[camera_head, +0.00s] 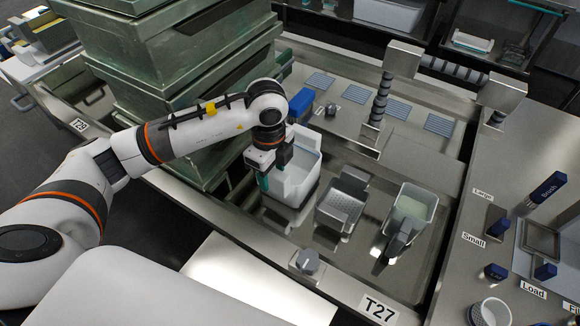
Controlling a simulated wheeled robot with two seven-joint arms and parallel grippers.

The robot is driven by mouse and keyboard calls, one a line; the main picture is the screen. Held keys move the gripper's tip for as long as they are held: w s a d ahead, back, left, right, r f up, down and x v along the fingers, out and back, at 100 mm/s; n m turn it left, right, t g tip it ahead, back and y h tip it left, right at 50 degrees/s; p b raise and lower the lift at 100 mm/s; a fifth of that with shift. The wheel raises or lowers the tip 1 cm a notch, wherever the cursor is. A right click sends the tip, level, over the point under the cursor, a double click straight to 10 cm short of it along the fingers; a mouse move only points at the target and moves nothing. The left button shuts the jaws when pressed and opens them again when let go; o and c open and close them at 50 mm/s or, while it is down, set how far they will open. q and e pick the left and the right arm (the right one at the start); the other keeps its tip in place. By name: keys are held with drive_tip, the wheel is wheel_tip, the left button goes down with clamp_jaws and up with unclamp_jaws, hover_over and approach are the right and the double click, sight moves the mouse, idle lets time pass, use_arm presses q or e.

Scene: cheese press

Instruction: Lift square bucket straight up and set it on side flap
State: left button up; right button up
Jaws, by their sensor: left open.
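A white square bucket (302,180) stands upright in the sunken metal basin of the press bench, in the middle of the view. My left gripper (273,170) is open at the bucket's left side, pointing down, with its fingers close to the wall there. The wrist hides part of the bucket's back left corner, and I cannot tell whether the fingers touch it. A bright flat metal panel (240,282) juts out at the front edge of the bench; it may be the side flap, and its visible part is bare. My right gripper is not in view.
Large stacked green bins (165,50) rise behind my left arm. A metal post (380,100) stands behind the basket. A grey knob (307,262) sits on the front rim.

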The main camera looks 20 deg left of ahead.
use_arm(q)
drive_tip(key=shift+w+f, duration=0.1)
drive_tip(key=shift+f, duration=1.35)
clamp_jaws()
drive_tip(key=shift+r, duration=0.1)
